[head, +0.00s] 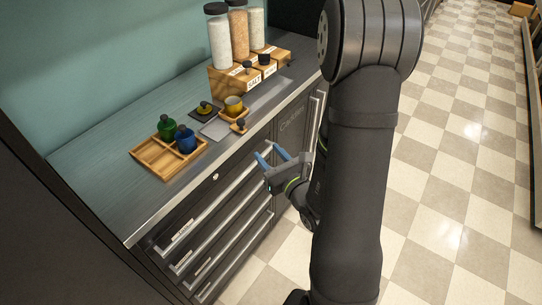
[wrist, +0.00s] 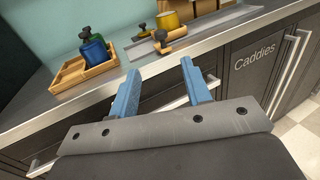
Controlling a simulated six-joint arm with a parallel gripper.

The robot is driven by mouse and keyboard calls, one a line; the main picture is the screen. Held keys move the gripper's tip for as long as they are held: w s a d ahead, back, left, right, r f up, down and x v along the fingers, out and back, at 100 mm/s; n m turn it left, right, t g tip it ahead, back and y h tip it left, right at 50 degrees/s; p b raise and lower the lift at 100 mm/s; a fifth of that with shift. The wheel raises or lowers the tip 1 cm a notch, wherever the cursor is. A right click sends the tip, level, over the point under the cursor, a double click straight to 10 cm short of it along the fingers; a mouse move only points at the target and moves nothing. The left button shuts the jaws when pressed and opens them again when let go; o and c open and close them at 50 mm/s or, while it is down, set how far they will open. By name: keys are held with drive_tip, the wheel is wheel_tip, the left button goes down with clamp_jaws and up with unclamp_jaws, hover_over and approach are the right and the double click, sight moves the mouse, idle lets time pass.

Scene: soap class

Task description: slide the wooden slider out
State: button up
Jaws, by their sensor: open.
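A small wooden piece with a dark round knob (head: 240,126), which looks like the wooden slider, sits near the counter's front edge, in front of a yellow cup (head: 234,104). It also shows in the wrist view (wrist: 172,46), beyond the fingertips and close to the edge. My gripper (head: 263,149) is open and empty, in front of the counter and to the right of and nearer than the wooden piece. In the wrist view its two blue fingers (wrist: 160,67) stand apart, pointing toward the counter edge. Nothing is between them, and they look apart from the wooden piece.
A wooden tray (head: 150,160) with a green bottle (head: 167,128) and a blue bottle (head: 185,139) stands to the left. Drawers with long handles (head: 225,185) line the counter front.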

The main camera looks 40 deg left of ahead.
drive_tip(key=shift+s+d, duration=0.1)
drive_tip(key=shift+d, duration=0.1)
drive_tip(key=shift+o, duration=0.3)
drive_tip(key=shift+a, duration=0.15)
drive_tip(key=s+a+r+n+g+h, duration=0.1)
drive_tip(key=s+a+r+n+g, duration=0.2)
drive_tip(key=n+g, duration=0.45)
drive_tip(key=s+a+r+n+g+h, duration=0.1)
drive_tip(key=s+a+r+n+g, duration=0.1)
drive_tip(key=a+n+g, duration=0.6)
drive_tip(key=s+a+r+n+g+h, duration=0.2)
drive_tip(key=s+n+g, duration=0.1)
drive_tip(key=n, duration=0.8)
drive_tip(key=n+t+h, duration=1.2)
drive_tip(key=n+h, duration=0.1)
drive_tip(key=n, duration=1)
approach(241, 120)
wheel_tip(241, 120, down, 9)
drive_tip(key=shift+d+r, duration=0.15)
drive_tip(key=shift+r, duration=0.05)
